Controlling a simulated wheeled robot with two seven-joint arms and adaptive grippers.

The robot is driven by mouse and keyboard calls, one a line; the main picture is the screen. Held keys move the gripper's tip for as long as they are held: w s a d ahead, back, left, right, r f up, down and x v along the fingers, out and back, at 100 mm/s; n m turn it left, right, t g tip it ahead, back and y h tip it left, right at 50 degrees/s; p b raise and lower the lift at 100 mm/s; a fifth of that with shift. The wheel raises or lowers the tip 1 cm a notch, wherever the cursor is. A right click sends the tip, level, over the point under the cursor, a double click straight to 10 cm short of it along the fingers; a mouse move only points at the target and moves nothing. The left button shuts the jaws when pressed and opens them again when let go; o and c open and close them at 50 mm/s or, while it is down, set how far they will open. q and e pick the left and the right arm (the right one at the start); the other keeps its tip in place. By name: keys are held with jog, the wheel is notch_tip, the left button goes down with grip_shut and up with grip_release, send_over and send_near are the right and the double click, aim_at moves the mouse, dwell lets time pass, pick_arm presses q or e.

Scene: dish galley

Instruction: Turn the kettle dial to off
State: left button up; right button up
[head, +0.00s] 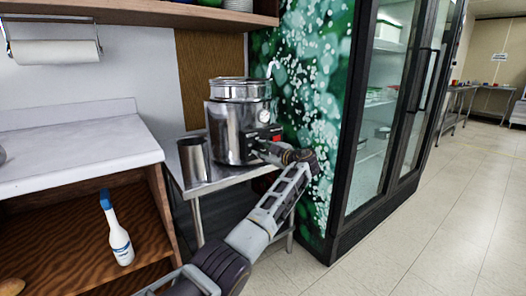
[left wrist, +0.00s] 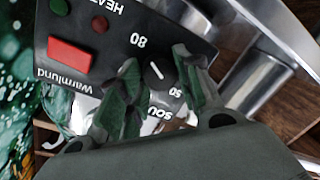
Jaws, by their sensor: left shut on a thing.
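The kettle (head: 232,132) is a shiny steel soup warmer with a lidded top, standing on a small steel table. In the left wrist view its black control panel (left wrist: 105,25) appears turned around, with the dial (left wrist: 157,72) between the marks 80 and 50. The dial is black with a short white line. My left gripper (head: 264,150) reaches the kettle's front from the lower right. In the left wrist view its two dark fingers (left wrist: 160,85) are shut on the dial, one on each side. The off mark cannot be made out. My right gripper is not in view.
A red switch (left wrist: 72,55) sits on the panel beside the dial. A steel pot (head: 194,160) stands left of the kettle on the steel table (head: 205,186). A glass-doored fridge (head: 375,120) stands to the right. A spray bottle (head: 119,240) is on the lower-left shelf.

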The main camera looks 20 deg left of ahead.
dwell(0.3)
pick_arm(q)
jog(key=o, duration=1.1)
jog(key=shift+c, duration=0.2)
jog(key=v, duration=1.2)
jog(key=shift+s, duration=0.1)
